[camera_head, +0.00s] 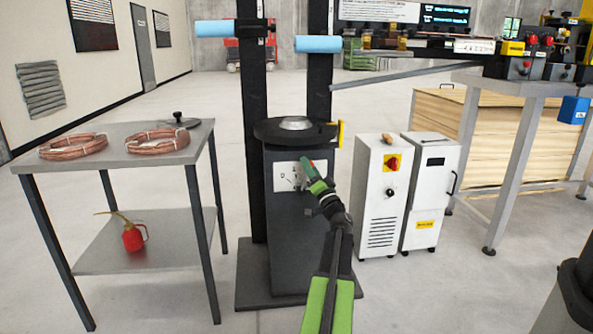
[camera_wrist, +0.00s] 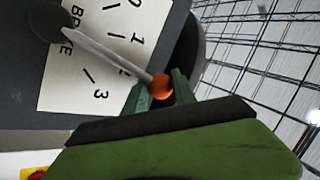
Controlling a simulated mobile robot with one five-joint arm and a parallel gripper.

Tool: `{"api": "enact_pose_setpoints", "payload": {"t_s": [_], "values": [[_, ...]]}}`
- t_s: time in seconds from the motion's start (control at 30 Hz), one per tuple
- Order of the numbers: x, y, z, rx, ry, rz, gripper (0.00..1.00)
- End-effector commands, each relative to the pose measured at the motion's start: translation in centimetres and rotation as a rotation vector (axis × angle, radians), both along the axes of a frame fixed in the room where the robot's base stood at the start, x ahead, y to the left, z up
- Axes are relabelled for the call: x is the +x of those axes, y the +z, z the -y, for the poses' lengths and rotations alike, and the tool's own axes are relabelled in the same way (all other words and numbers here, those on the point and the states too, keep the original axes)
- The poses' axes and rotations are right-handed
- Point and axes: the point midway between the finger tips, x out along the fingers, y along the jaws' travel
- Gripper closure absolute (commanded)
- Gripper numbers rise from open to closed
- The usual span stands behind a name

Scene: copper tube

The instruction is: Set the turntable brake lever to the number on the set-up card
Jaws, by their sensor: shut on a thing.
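The brake lever (camera_wrist: 105,52) is a grey rod with an orange knob (camera_wrist: 161,86) in the wrist view. My gripper (camera_wrist: 159,92) is shut on the knob, its green fingers on either side. In the head view my gripper (camera_head: 312,176) is at the plate (camera_head: 284,177) on the dark pedestal below the turntable (camera_head: 294,129). No card number is readable; a yellow-edged item (camera_head: 338,133) stands beside the turntable.
A table (camera_head: 128,146) with copper coils stands left, a red oil can (camera_head: 133,236) on its lower shelf. White cabinets (camera_head: 381,205) stand close right of the pedestal. A workbench (camera_head: 540,85) is at the far right. Floor is clear between table and pedestal.

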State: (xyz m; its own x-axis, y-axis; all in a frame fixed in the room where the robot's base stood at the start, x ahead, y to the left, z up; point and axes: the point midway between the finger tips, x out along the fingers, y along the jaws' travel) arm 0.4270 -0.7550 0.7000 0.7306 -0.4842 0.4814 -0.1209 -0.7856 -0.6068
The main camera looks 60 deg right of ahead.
Motion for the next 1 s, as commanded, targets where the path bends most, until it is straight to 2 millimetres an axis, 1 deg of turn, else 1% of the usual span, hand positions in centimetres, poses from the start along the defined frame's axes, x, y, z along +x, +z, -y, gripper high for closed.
{"api": "enact_pose_setpoints", "payload": {"t_s": [0.13,0.43,0.47,0.5,0.8,0.87,0.97,1.0], "values": [[-1.1,-0.2,0.8,0.005,-0.014,0.003,1.00],[-1.9,-0.2,1.4,0.005,-0.028,0.002,1.00],[-1.9,-0.2,1.4,0.005,-0.028,0.002,0.65],[-2.0,-0.2,1.4,0.005,-0.029,0.003,0.60],[-2.2,-0.4,1.2,0.004,-0.028,0.003,0.59],[-2.7,-0.8,0.8,0.004,-0.028,0.003,0.59],[-4.1,-2.1,-0.3,0.004,-0.029,0.004,0.59],[-4.9,-2.6,-0.8,0.005,-0.030,0.004,0.59]]}}
